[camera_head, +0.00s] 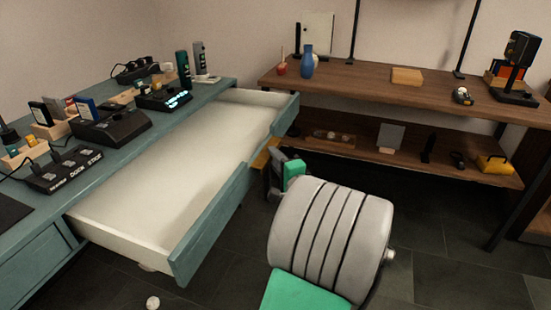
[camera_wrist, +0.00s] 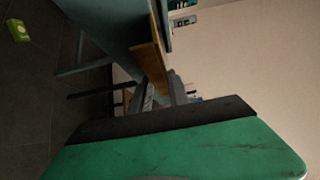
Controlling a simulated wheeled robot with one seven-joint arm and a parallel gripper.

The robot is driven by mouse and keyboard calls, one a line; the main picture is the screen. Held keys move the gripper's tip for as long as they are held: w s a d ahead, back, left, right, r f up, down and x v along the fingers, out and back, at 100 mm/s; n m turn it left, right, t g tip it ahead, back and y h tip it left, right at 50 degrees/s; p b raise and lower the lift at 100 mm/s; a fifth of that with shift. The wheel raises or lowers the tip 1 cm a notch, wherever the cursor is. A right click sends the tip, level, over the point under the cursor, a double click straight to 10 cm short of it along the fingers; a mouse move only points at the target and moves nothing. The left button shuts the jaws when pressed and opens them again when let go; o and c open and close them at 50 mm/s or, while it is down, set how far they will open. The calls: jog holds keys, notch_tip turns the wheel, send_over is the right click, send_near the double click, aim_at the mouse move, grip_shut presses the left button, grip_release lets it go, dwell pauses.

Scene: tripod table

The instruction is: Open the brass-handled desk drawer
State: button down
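The teal desk (camera_head: 115,153) runs along the left in the head view. Its wide, pale drawer (camera_head: 165,180) is pulled well out and looks empty. The teal drawer front (camera_head: 218,215) faces right. A brass-coloured handle (camera_head: 264,154) shows near the front's far part, beside my gripper (camera_head: 276,163). In the wrist view the brass bar (camera_wrist: 150,66) runs down toward the dark fingers of my gripper (camera_wrist: 158,92). The fingertips are small and partly hidden, so whether they hold the bar is unclear. My arm hides part of the floor.
Power strips, chargers and small devices (camera_head: 110,125) crowd the desk top. A wooden shelf unit (camera_head: 365,82) stands behind my gripper, with a blue vase (camera_head: 307,62) on top. A small white ball (camera_head: 153,302) lies on the dark floor below the drawer. Floor at right is open.

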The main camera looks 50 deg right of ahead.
jog(key=c, duration=1.6)
grip_release()
jog(key=shift+a+f, duration=0.15)
jog(key=shift+f, duration=0.35)
jog(key=shift+o, duration=1.4)
jog(key=shift+r, duration=0.25)
jog(key=p+v, duration=0.1)
jog(key=v, duration=0.6)
jog(key=shift+s+p, duration=0.4)
